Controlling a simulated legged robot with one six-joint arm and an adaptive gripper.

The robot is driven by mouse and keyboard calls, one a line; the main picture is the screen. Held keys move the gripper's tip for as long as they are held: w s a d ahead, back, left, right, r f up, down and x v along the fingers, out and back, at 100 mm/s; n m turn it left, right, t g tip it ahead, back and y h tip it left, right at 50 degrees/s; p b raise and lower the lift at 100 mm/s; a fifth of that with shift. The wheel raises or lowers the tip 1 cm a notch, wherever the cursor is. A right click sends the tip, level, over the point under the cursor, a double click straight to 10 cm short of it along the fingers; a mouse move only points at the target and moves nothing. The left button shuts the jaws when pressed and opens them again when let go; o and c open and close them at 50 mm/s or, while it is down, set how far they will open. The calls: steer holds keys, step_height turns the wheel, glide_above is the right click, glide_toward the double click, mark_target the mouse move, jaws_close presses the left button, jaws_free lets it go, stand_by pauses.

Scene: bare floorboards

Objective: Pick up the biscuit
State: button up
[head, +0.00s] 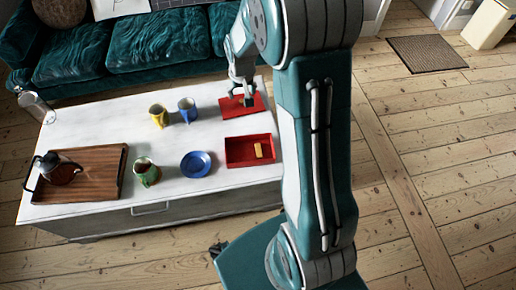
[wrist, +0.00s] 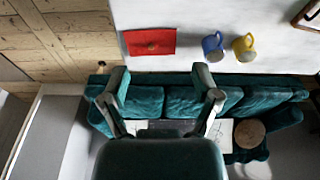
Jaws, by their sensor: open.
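A tan block that looks like the biscuit (head: 258,150) lies in the shallow red tray (head: 235,160) at the table's right end, in the head view. My gripper (head: 241,96) is beyond the tray, over a flat red mat (head: 257,104) near the table's far right corner. In the wrist view my gripper (wrist: 163,78) has its two fingers wide apart with nothing between them. The red mat (wrist: 149,42) lies past the fingers there, with a faint small mark on it. The tan block is not seen in the wrist view.
The white table (head: 110,115) also holds yellow (head: 158,115), blue (head: 187,110) and green (head: 145,171) mugs, a blue plate (head: 196,164), a wooden tray (head: 92,178) with a glass pot (head: 56,169), and a bottle (head: 35,105). A teal sofa (head: 150,45) stands behind.

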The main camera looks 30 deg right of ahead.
steer(key=w+d+f+m+g, duration=0.1)
steer(key=d+f, duration=0.1)
steer(key=f, duration=0.8)
steer(key=w+d+f+g, duration=0.1)
steer(key=d+f, duration=0.2)
steer(key=f, duration=0.6)
glide_above(259, 150)
step_height(259, 150, down, 14)
steer(key=shift+s+a+r, duration=0.1)
steer(key=shift+r, duration=0.05)
steer(key=shift+f, duration=0.65)
step_height(259, 150, down, 5)
steer(key=c, duration=0.9)
